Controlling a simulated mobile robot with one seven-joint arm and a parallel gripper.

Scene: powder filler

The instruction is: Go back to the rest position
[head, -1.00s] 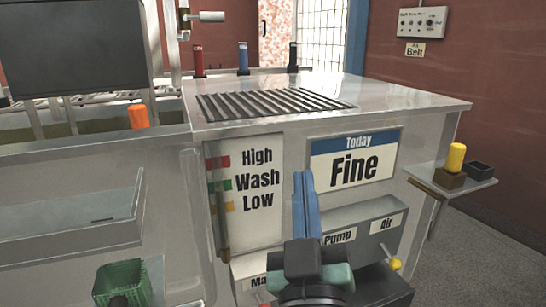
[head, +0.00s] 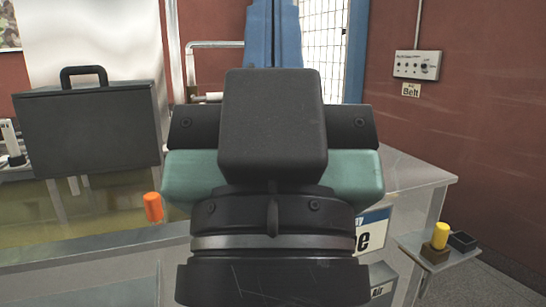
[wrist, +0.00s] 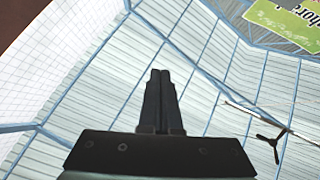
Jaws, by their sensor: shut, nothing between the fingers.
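My gripper (wrist: 161,73) points up at the ceiling in the wrist view, with its two dark fingers side by side, shut and empty. In the head view my gripper (head: 273,35) is large and close, in the middle of the picture. Its blue fingers stand upright and run to the top edge. Nothing touches the fingers.
A dark case (head: 90,130) and an orange knob (head: 153,207) are at left. A side shelf (head: 432,262) at right bears a yellow knob (head: 440,236) and a small black box (head: 463,243). A Belt control box (head: 417,65) hangs on the red wall. Space around the fingers looks clear.

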